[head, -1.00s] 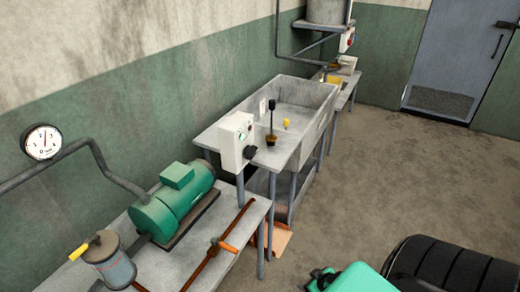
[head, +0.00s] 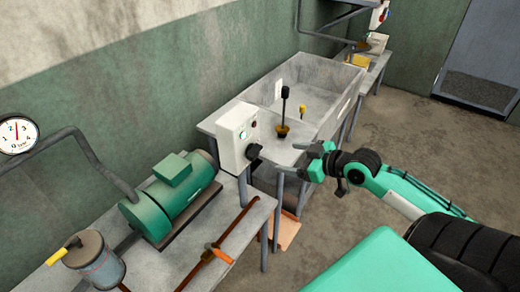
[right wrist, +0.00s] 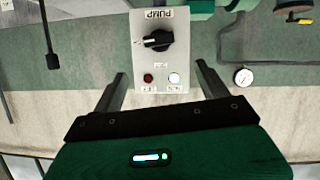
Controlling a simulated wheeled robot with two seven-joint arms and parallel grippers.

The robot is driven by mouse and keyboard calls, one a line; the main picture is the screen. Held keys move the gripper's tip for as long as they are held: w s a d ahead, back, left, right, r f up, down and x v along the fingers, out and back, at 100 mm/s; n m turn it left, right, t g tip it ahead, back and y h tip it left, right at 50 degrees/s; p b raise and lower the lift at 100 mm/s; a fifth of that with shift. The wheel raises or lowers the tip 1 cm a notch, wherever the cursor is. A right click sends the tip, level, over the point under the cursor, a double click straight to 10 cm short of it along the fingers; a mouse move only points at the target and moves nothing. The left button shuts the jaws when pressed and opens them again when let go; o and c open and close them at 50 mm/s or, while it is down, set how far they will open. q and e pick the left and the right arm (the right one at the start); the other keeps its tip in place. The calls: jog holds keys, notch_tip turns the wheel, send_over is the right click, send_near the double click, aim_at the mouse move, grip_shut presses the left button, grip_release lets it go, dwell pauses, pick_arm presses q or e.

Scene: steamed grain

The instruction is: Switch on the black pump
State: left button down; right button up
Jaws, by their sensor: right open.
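A white control box (head: 233,142) stands at the corner of the sink bench, with a black rotary knob (head: 254,152) on its face. In the right wrist view the box (right wrist: 160,60) appears upside down, with a "PUMP" label, the black knob (right wrist: 157,41), a dark red lamp (right wrist: 148,78) and a bright lamp (right wrist: 174,78). My right gripper (head: 291,159) is open and empty, in front of the box and apart from the knob. In the wrist view its fingers (right wrist: 160,75) lie on either side of the box. My left gripper is not in view.
A green motor (head: 172,197) sits on the near bench (head: 215,240), beside a grey canister (head: 95,262) and an orange-handled rod (head: 218,253). The floor to the right is clear.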

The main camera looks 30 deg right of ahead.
aim_at(258, 153)
jog(key=p+x, duration=0.3)
jog(key=x, duration=0.9)
jog(key=shift+w+d+p, duration=0.1)
jog(key=shift+w+p, duration=0.05)
jog(key=shift+p, duration=0.15)
jog(key=shift+w+f, duration=0.3)
jog(key=shift+w, duration=0.05)
jog(key=c, duration=1)
